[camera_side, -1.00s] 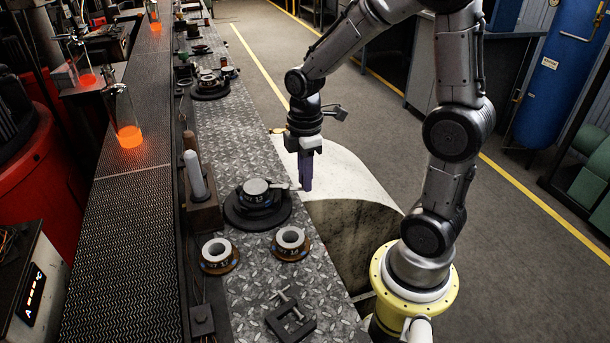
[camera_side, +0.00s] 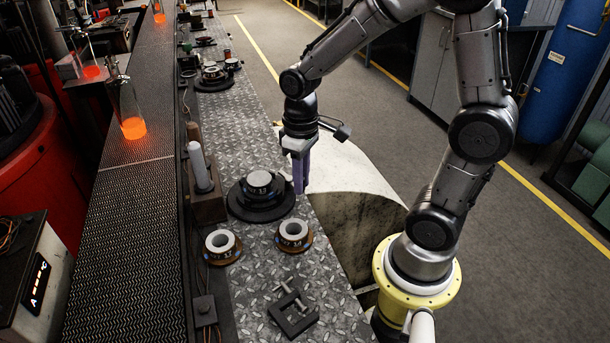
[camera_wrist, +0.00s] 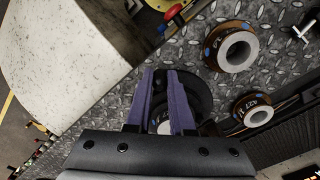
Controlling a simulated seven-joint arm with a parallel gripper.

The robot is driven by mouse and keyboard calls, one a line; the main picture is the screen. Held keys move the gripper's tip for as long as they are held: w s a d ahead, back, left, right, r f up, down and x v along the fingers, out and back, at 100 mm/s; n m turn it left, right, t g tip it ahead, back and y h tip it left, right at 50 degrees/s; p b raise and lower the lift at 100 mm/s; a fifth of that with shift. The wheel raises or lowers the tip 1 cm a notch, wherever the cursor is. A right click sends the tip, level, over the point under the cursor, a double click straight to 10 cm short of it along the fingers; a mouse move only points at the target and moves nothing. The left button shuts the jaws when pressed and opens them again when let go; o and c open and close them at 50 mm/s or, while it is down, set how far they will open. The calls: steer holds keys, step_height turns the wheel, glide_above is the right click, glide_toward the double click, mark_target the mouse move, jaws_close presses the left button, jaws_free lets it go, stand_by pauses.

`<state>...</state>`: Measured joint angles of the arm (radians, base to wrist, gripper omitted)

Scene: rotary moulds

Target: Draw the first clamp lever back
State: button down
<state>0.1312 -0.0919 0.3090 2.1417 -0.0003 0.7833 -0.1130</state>
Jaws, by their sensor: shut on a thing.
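A round dark mould (camera_side: 262,205) with a pale marked top sits on the diamond-plate bench in the side view. My gripper (camera_side: 300,188), with purple fingers, points down at the mould's right side, by the bench edge. In the wrist view my gripper (camera_wrist: 161,74) has its fingers over the dark mould base (camera_wrist: 196,90), with a small dark piece between the tips. The jaws are shut on the clamp lever. Most of the lever is hidden by the fingers, and its exact angle cannot be told.
Two ring-shaped parts on brown bases, one at left (camera_side: 222,245) and one at right (camera_side: 293,234), stand in front of the mould. A dark clamp frame (camera_side: 292,312) lies nearer. A pale cylinder (camera_side: 199,166) stands left. Another mould (camera_side: 214,76) sits farther back.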

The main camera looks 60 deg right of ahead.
steer(key=shift+w+a+m, duration=0.25)
steer(key=shift+a+m, duration=0.1)
steer(key=shift+m, duration=0.7)
steer(key=shift+w+a+m, duration=0.25)
steer(key=shift+a+m, duration=0.05)
steer(key=shift+m, duration=0.75)
steer(key=shift+r, duration=0.1)
steer(key=c, duration=0.8)
jaws_free()
steer(key=shift+r, duration=6.85)
